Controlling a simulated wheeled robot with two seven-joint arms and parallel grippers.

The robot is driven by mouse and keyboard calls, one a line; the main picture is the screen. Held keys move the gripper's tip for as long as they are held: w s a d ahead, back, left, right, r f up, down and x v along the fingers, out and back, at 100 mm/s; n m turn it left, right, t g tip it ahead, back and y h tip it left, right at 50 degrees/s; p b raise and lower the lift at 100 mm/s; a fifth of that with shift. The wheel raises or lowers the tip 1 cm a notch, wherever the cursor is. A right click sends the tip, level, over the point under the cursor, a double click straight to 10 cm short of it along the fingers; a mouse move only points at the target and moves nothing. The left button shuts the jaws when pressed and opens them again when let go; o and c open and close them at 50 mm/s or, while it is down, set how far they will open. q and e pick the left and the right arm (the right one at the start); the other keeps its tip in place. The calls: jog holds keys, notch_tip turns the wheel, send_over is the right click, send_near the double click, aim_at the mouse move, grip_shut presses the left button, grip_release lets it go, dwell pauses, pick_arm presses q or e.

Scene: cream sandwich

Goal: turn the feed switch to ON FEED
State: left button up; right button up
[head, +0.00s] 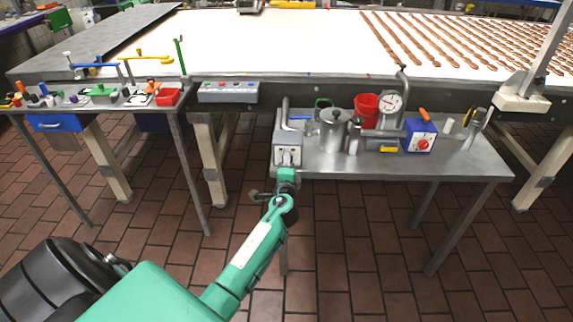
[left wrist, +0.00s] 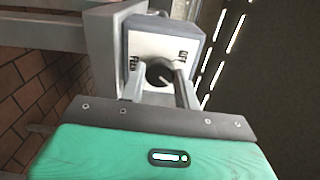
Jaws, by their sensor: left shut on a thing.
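The feed switch is a pale grey box (head: 287,140) at the left end of the small steel table. Its front face and dark round knob (left wrist: 162,74) show in the left wrist view, with a short pale line on the knob. My left gripper (head: 288,160) reaches the front of the box. In the left wrist view the gripper (left wrist: 158,82) has one finger on each side of the knob, shut on it. The knob is mostly hidden in the head view. My right gripper is not in view.
A conveyor (head: 300,45) runs behind. Open tiled floor lies in front.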

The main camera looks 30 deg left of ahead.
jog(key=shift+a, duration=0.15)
pick_arm(q)
jog(key=o, duration=1)
jog(key=b+v, duration=0.1)
jog(key=v, duration=1.3)
jog(key=shift+w+f+b, duration=0.1)
jog(key=shift+b, duration=0.3)
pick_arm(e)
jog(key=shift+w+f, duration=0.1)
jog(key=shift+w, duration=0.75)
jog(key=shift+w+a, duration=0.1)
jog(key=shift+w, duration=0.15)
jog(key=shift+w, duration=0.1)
